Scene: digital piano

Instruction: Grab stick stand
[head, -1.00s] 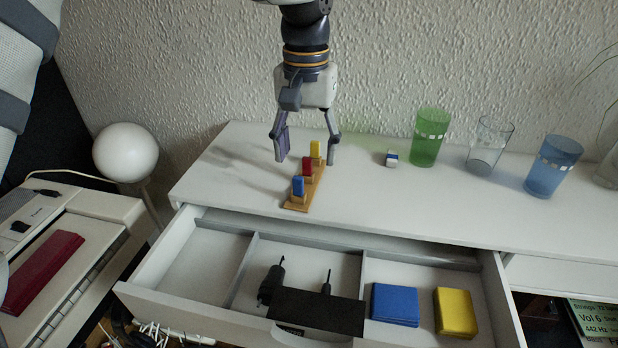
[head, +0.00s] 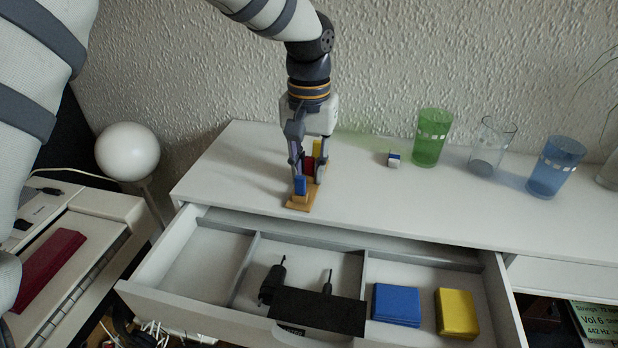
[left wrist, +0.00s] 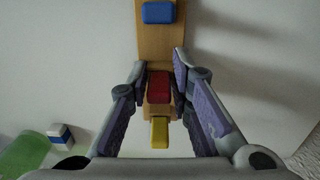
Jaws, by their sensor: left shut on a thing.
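The stick stand is a narrow wooden base (head: 301,203) with a blue (head: 300,186), a red (head: 308,166) and a yellow (head: 317,148) block in a row, on the white cabinet top. My left gripper (head: 308,175) points down over it and is shut on its middle, with a finger on each side of the red block. In the left wrist view the fingertips flank the red block (left wrist: 158,88); the blue block (left wrist: 158,12) lies beyond and the yellow block (left wrist: 159,132) nearer. The stand appears to rest on the top. My right gripper is not in view.
An open drawer (head: 200,318) juts out in front, holding a blue pad (head: 396,303), a yellow pad (head: 456,312) and black items. A small white-and-blue block (head: 394,159) and green (head: 432,137), clear (head: 490,147) and blue (head: 553,167) glasses stand to the right.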

